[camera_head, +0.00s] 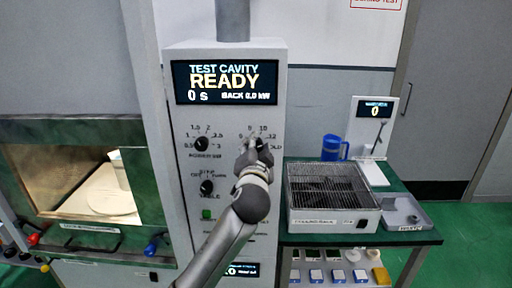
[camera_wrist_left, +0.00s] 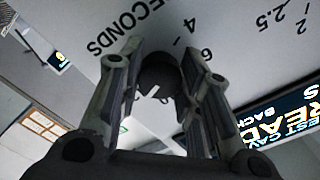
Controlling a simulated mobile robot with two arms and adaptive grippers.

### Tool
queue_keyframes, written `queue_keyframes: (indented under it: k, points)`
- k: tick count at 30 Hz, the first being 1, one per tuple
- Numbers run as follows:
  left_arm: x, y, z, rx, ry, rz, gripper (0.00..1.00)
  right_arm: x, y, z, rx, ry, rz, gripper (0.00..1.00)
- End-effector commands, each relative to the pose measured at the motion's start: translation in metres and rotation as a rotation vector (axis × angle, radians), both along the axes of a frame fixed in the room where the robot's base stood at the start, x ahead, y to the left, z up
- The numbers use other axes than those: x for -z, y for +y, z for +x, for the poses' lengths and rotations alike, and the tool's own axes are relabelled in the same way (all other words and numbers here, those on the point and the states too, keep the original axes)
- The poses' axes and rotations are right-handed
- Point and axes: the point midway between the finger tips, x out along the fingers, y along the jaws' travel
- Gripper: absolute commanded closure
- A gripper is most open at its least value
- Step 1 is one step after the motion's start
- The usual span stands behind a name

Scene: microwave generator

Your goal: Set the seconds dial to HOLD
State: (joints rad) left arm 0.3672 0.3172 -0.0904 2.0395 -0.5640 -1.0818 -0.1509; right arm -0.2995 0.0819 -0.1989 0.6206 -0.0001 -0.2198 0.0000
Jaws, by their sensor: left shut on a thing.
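The seconds dial (camera_wrist_left: 160,75) is a dark round knob on the grey control panel (camera_head: 180,130). In the left wrist view it sits between my finger pads, with a small white mark on it and the printed word SECONDS and the numbers 4 and 6 nearby. My left gripper (camera_head: 257,150) is shut on this dial. In the head view the gripper hides most of the dial and part of its scale; 8, 10, 12 and the end of HOLD show around it. Exactly where the dial points is unclear. My right gripper is not in view.
The panel display (camera_head: 225,82) reads TEST CAVITY READY, 0 s. The power knob (camera_head: 202,144) and the table knob (camera_head: 207,187) are left of my gripper, with a green button (camera_head: 207,214) below. A wire-topped box (camera_head: 333,218) and blue mug (camera_head: 332,148) stand on the right bench.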

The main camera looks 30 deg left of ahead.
Motion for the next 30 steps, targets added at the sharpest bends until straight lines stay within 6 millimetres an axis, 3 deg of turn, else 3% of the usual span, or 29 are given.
queue_keyframes:
  k: [18,30]
  points:
    - [-0.004,0.000,0.000,0.003,0.237,0.381,0.91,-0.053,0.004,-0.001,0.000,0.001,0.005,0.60]
    - [-0.001,0.000,0.000,0.002,0.369,0.595,0.91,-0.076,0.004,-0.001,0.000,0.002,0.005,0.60]
